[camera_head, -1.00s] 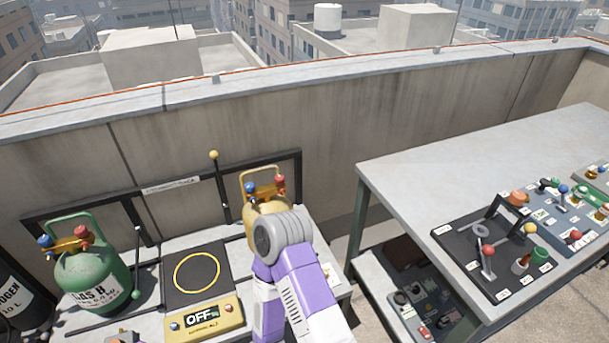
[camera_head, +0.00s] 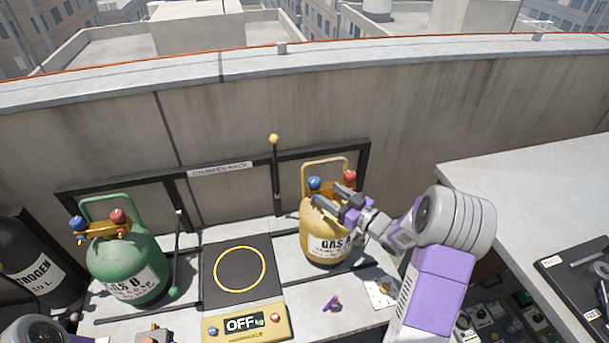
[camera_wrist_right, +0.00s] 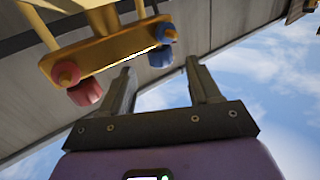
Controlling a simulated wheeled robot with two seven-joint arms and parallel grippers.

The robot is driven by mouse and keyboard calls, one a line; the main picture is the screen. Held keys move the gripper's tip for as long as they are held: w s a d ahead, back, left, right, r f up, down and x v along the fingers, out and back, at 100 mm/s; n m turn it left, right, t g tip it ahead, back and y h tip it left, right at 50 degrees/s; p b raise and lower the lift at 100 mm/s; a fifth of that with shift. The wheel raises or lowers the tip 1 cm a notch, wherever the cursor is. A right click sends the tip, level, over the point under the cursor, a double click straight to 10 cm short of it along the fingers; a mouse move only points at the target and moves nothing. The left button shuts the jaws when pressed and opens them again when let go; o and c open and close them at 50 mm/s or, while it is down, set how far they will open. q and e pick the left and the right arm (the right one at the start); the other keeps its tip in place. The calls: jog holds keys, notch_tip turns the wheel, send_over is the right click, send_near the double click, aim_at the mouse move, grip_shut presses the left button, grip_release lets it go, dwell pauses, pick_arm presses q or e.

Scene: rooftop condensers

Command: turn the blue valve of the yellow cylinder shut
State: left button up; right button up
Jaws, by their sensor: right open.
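The yellow cylinder, marked GAS A (camera_head: 325,245), stands upright on the bench, right of the scale. Its blue valve (camera_head: 314,183) is on the left of its top manifold and its red valve (camera_head: 350,175) on the right. My right gripper (camera_head: 330,194) is open in front of the cylinder's top, its fingers pointing at the blue valve. In the right wrist view the blue valve (camera_wrist_right: 160,50) appears just beyond the gap between the open fingers (camera_wrist_right: 158,68), not clasped. The red valve (camera_wrist_right: 82,88) lies left of the fingers there. My left gripper is not in view.
A green cylinder (camera_head: 130,272) with blue and red valves stands at left, near a dark nitrogen cylinder (camera_head: 35,270). A scale (camera_head: 242,320) reading OFF has a bare ringed plate. A yellow-knobbed lever (camera_head: 275,165) rises behind.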

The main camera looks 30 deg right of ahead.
aim_at(319, 184)
jog(key=shift+w+r, duration=0.25)
jog(key=shift+w, duration=0.1)
jog(key=shift+w+a+r, duration=0.1)
jog(key=shift+w, duration=0.2)
jog(key=b+x, duration=0.1)
jog(key=x, duration=0.5)
jog(key=shift+a+r+b, duration=0.1)
jog(key=shift+b, duration=0.25)
jog(key=c, duration=1)
